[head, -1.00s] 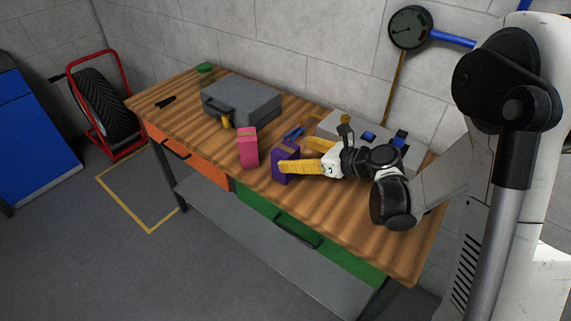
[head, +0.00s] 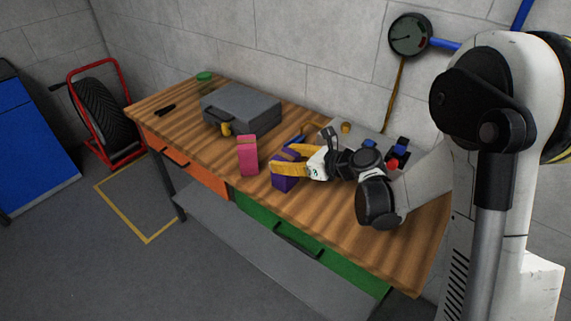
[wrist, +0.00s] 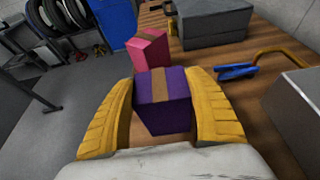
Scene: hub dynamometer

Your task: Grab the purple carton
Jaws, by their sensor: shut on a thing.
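The purple carton (head: 284,183) with a brown strip across its top stands on the wooden workbench (head: 340,215), near its front edge. In the wrist view the carton (wrist: 164,115) sits between the two yellow fingers of my gripper (wrist: 163,112). My gripper (head: 290,163) also shows in the head view, with its fingers closed on the carton's sides. The fingers hide part of the carton in the head view. I cannot tell whether its base touches the bench.
A pink carton (head: 248,155) stands just left of the purple one. A grey toolbox (head: 240,108) lies behind it. A blue-handled tool (wrist: 238,71) and a grey box (wrist: 295,100) lie to the right in the wrist view. The bench's right front is clear.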

